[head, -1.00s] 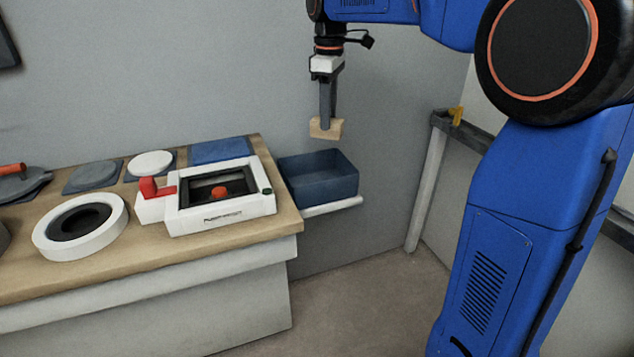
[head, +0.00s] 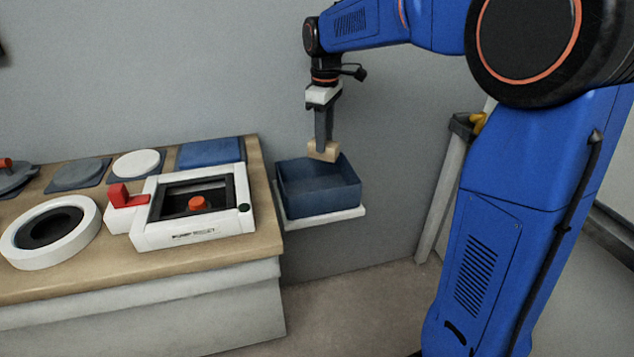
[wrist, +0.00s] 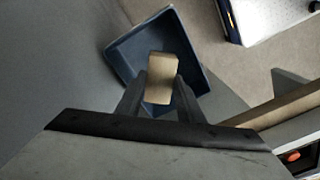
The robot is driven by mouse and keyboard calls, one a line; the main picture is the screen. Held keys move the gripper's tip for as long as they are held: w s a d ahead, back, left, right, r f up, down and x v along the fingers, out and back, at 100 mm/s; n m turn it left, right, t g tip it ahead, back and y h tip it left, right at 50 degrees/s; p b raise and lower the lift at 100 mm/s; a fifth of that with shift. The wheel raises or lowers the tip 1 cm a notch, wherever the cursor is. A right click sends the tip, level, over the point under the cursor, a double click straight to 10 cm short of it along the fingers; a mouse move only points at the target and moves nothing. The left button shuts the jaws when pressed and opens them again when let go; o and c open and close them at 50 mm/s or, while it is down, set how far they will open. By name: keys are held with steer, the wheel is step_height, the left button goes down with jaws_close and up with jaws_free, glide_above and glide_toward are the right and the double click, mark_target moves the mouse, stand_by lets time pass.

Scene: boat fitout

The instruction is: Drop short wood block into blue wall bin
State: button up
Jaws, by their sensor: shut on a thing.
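The short wood block (head: 323,151) is light tan and is held between the fingertips of my gripper (head: 324,142). In the wrist view the block (wrist: 162,78) shows between the two dark fingers of my gripper (wrist: 160,90). The blue wall bin (head: 322,200) is an open-topped box on a white shelf at the wall. The block hangs at about the height of the bin's back rim. In the wrist view the bin (wrist: 125,58) lies behind and below the block, which overlaps its opening. Part of the bin's inside is hidden by the block and fingers.
A wooden counter (head: 130,272) stands left of the bin. It carries a white framed unit with a red handle (head: 190,232), a white ring (head: 22,250) and several flat pads. A grey post (head: 448,190) stands to the right. The floor below the bin is clear.

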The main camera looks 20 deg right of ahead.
mark_target(324, 156)
steer(key=shift+w+f, duration=0.25)
steer(key=shift+f, duration=3.1)
steer(key=o, duration=1.2)
steer(key=shift+r, duration=0.15)
step_height(324, 156, up, 17)
steer(key=shift+r, duration=0.1)
steer(key=shift+s, duration=0.1)
